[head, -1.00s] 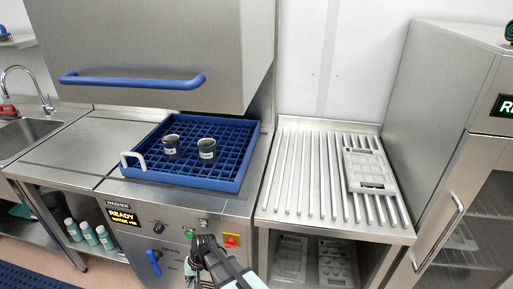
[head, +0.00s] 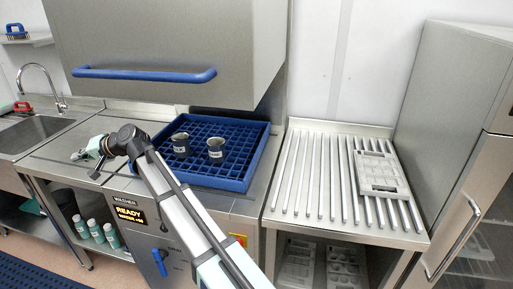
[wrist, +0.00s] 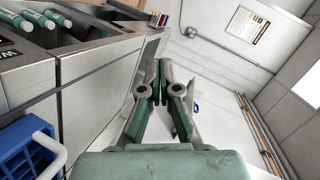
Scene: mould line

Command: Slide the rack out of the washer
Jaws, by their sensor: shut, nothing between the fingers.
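The blue rack (head: 228,182) sits on the washer's steel deck under the raised hood (head: 165,40).
A ribbed drain table (head: 300,195) stands right of the washer with a grey moulded tray (head: 382,175) on it. A sink (head: 30,135) is at the far left. Several green bottles (head: 95,230) stand below the counter. The hood's blue handle (head: 145,74) hangs above the deck.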

